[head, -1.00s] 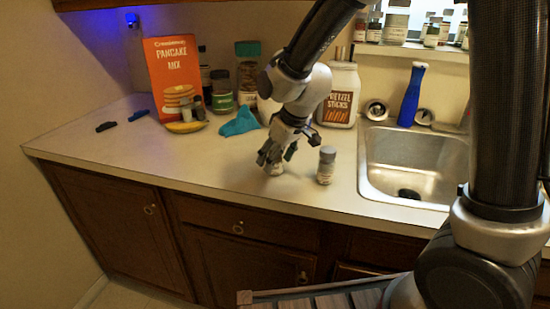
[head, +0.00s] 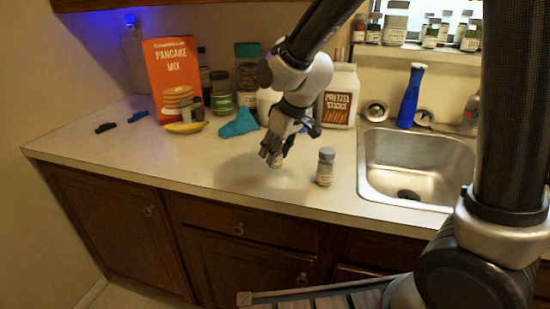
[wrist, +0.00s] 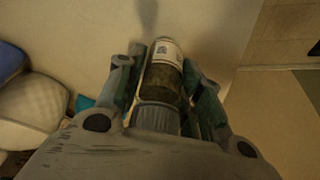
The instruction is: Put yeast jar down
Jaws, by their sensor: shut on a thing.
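My gripper (head: 273,155) is shut on the yeast jar (wrist: 165,82) and holds it above the front part of the counter, with a shadow below. In the wrist view the jar lies between the two fingers, its grey lid towards my palm and a white label at the far end. Its contents look dark, and the label is too small to read. In the head view the jar is mostly hidden by the fingers.
A similar small jar (head: 325,167) stands upright on the counter (head: 150,165), right of my gripper. The sink (head: 415,165) is further right. Behind are a blue cloth (head: 239,123), pretzel jar (head: 340,100), pancake box (head: 172,75) and banana (head: 184,128). The left-front counter is clear.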

